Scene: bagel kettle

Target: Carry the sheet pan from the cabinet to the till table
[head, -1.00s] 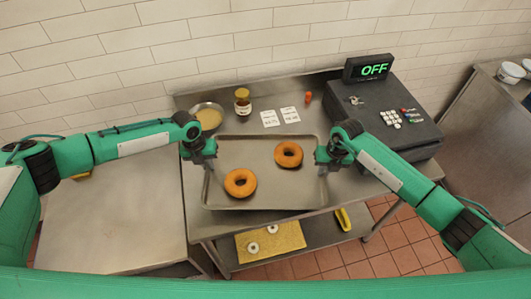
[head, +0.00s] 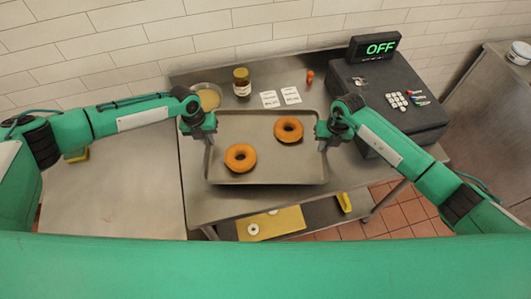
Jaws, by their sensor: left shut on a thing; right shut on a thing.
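The sheet pan (head: 265,176) is a grey metal tray with two bagels lying apart in it. One bagel (head: 240,149) is left of centre and the other bagel (head: 278,132) is further back and to the right. The pan is over the till table (head: 205,205); I cannot tell whether it rests on the top or is just above it. My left gripper (head: 207,142) is shut on the pan's left rim. My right gripper (head: 322,146) is shut on its right rim. The fingertips are small and partly hidden by the gripper bodies.
The cash register (head: 390,100), reading OFF, stands right of the pan. A bowl (head: 208,97), a jar (head: 242,87), cards (head: 280,97) and a small orange item (head: 310,77) lie behind it. A lower shelf holds a yellow board (head: 280,223).

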